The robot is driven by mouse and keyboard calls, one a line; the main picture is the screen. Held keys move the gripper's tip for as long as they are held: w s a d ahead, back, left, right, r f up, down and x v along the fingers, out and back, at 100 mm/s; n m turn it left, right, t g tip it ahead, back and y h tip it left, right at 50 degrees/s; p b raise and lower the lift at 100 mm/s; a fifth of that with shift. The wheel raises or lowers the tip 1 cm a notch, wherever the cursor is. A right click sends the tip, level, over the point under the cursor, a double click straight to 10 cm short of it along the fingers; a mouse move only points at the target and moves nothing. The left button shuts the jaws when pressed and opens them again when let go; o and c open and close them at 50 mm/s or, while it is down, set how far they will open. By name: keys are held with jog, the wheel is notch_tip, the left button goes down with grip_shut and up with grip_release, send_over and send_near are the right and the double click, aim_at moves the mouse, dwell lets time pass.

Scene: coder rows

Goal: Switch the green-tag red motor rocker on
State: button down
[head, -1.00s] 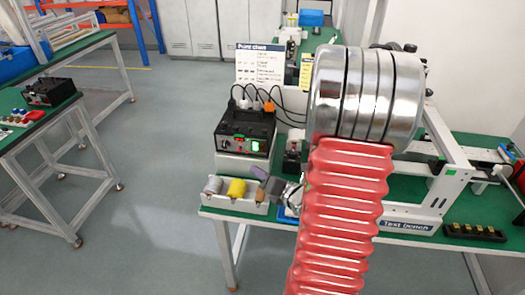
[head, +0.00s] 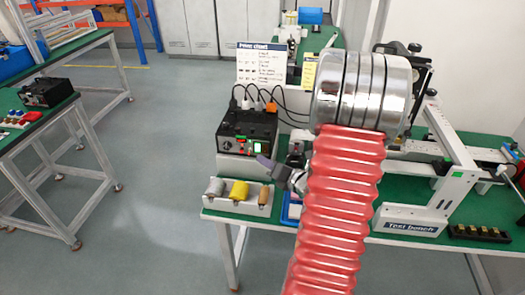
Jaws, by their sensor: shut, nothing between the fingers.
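A black control box (head: 246,128) stands on a pale block at the left of the green bench. Its front has a small red part, a green-lit part (head: 257,147) and a small green mark near its top edge. I cannot tell which is the motor rocker or which way it is set. My gripper (head: 264,160) is shut and empty, its dark tip pointing left just below and right of the green-lit part. I cannot tell whether it touches the box. My red ribbed arm sleeve and shiny wrist rings hide the bench's middle.
A pale tray (head: 238,206) with grey, yellow and brown rolls lies in front of the box. Cables rise behind the box, below a printed chart (head: 261,64). A white test-bench frame (head: 448,190) stands at right. Another box (head: 48,93) sits on the left table.

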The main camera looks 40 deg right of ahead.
jog(key=shift+w+d+f, duration=0.15)
jog(key=shift+w+d, duration=0.15)
jog(key=shift+d, duration=0.4)
jog(key=shift+w+d, duration=0.4)
jog(key=shift+d, duration=0.1)
dwell(2.4)
dwell(0.3)
jog(key=shift+s+a, duration=0.45)
jog(key=shift+a, duration=0.15)
jog(key=shift+s+a+r, duration=0.25)
jog(key=shift+s+a, duration=0.5)
jog(key=shift+a, duration=0.25)
jog(key=shift+s+a+r, duration=0.2)
jog(key=shift+s+a, duration=0.55)
jog(key=shift+a, duration=0.2)
